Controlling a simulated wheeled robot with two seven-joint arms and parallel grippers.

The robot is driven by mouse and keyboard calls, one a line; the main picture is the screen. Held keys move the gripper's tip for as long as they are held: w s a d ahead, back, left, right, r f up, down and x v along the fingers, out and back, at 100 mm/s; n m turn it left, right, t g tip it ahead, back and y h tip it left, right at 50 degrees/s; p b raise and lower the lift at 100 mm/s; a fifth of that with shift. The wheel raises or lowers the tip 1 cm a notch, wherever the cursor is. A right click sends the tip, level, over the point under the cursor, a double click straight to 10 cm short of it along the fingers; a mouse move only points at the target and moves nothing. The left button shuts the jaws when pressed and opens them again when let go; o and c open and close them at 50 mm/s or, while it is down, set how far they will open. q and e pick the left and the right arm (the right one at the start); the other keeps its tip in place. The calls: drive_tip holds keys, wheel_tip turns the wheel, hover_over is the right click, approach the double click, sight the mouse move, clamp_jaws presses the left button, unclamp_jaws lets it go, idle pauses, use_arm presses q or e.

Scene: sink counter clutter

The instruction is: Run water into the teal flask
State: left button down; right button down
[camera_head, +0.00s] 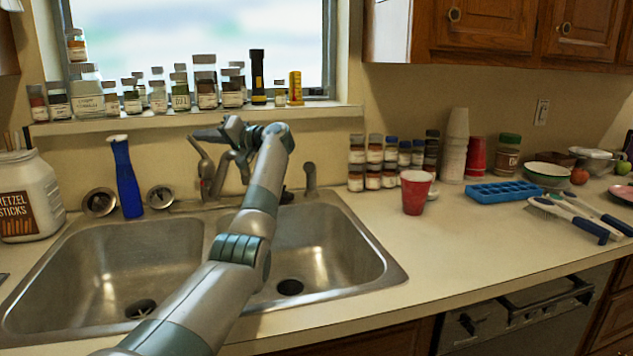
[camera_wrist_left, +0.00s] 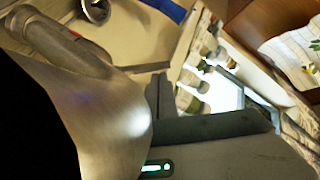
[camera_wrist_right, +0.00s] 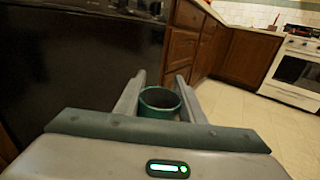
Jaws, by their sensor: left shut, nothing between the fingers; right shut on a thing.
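The teal flask (camera_wrist_right: 160,101) shows in the right wrist view, its round open mouth facing the camera. My right gripper (camera_wrist_right: 160,92) is shut on it, one finger on each side. It is held low in front of dark cabinet fronts, outside the head view. My left gripper (camera_head: 205,134) is shut and empty, just above the faucet (camera_head: 222,177) behind the sink. Its fingers also show in the left wrist view (camera_wrist_left: 159,94). My left arm hides part of the faucet and sink. I see no running water. I cannot tell whether the fingers touch the faucet.
The double sink (camera_head: 110,255) is empty. A blue bottle (camera_head: 127,180) stands behind its left basin. Jars line the windowsill (camera_head: 330,112). A red cup (camera_head: 415,192), spice jars (camera_head: 374,165) and a blue tray (camera_head: 503,192) are on the right counter.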

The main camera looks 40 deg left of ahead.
drive_tip(key=shift+s+d+f, duration=0.1)
drive_tip(key=shift+d+f, duration=0.05)
drive_tip(key=shift+f, duration=0.25)
use_arm(q)
drive_tip(key=shift+s+d+f+n, duration=0.2)
drive_tip(key=shift+s+f+n, duration=0.05)
drive_tip(key=shift+s+n, duration=0.05)
drive_tip(key=shift+r, duration=0.15)
use_arm(e)
drive_tip(key=shift+r, duration=0.15)
